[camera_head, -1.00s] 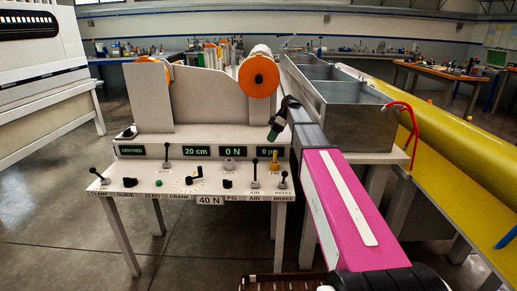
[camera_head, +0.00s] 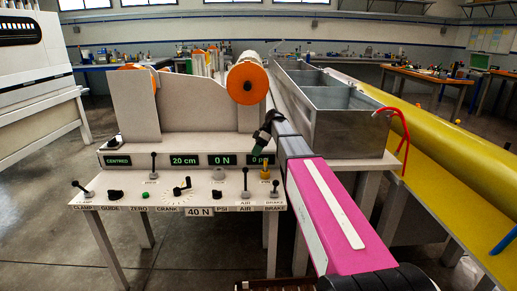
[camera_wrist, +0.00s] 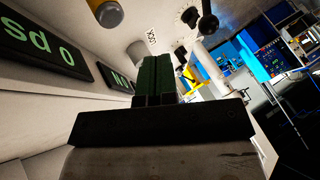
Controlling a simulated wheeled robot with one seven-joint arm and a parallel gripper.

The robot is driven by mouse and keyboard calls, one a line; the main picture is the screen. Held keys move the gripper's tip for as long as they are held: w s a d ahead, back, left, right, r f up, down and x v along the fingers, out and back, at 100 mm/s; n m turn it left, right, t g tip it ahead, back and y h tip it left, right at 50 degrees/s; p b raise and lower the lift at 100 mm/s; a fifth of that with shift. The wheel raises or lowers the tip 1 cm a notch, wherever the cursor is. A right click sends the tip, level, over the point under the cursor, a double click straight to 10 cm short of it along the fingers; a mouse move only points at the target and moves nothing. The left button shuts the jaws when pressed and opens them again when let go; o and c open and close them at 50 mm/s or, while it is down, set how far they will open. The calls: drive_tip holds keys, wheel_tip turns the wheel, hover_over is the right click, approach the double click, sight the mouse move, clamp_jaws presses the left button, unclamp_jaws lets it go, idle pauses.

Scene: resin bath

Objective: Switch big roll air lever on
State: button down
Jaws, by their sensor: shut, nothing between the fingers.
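The control panel (camera_head: 120,199) stands ahead with labelled knobs and levers along its front. A black-knobbed lever (camera_head: 245,183) stands upright above an AIR label, and another lever (camera_head: 275,188) stands by the BRAKE label at the right end. A yellow-topped control (camera_head: 265,170) stands behind them, and it also shows at the top of the wrist view (camera_wrist: 105,12). Which lever is for the big roll is not legible.
More levers and knobs, such as the clamp lever (camera_head: 82,188) and crank (camera_head: 182,188), line the panel. An orange-ended roll (camera_head: 246,83) sits above. A metal trough (camera_head: 340,125) stands right of my arm.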

drive_tip(key=s+a+f, duration=0.3)
drive_tip(key=s, duration=0.3)
drive_tip(key=shift+a+f, duration=0.15)
drive_tip(key=shift+a, duration=0.15)
